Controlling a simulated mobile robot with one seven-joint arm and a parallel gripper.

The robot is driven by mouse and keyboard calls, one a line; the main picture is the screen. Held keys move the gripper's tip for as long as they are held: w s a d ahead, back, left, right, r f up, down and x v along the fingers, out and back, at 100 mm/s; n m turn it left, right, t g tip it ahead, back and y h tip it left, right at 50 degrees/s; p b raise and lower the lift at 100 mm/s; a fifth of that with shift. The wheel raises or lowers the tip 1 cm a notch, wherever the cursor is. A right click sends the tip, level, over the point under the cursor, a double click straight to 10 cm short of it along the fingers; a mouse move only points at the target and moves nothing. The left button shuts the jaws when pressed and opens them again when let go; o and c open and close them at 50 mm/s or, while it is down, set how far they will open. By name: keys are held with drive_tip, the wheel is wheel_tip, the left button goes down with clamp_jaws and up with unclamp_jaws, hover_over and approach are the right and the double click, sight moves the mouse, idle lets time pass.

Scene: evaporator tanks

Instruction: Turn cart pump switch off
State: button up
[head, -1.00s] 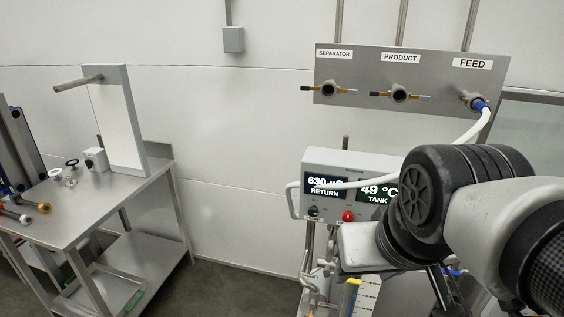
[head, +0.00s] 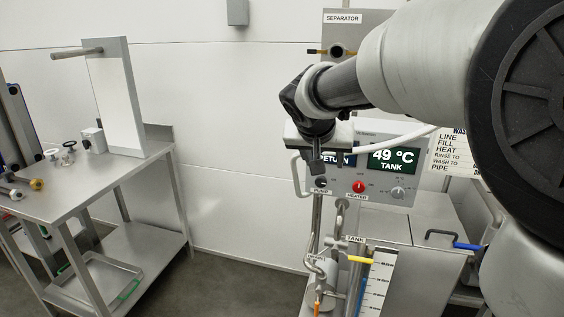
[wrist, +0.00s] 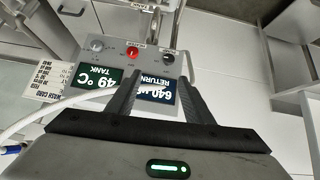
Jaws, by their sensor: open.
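The cart's control box (head: 345,198) faces me in the head view, with a TANK display reading 49 °C. The pump switch (head: 320,182), a small dark knob labelled PUMP, sits at the panel's lower left. In the wrist view the panel is upside down and the pump switch (wrist: 169,58) is just beyond my fingertips, toward the right finger. My gripper (head: 316,167) is open and empty, in front of the panel just above the switch. Its two fingers (wrist: 158,74) stand apart in the wrist view. Which way the switch points is too small to tell.
A red heater knob (head: 358,187) and a grey dial (head: 397,192) sit right of the switch. Pipes and a tank (head: 420,228) are below. A steel table (head: 100,185) stands left, with open floor between.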

drive_tip(key=w+a+f, duration=0.1)
drive_tip(key=w+f, duration=0.1)
drive_tip(key=w, duration=0.2)
drive_tip(key=b, duration=0.2)
approach(321, 181)
drive_tip(key=shift+t, duration=0.3)
drive_tip(key=x, duration=0.8)
drive_tip(key=shift+w+d+f, duration=0.1)
drive_tip(key=shift+w+f, duration=0.05)
drive_tip(key=shift+f, duration=0.2)
drive_tip(key=c, duration=1)
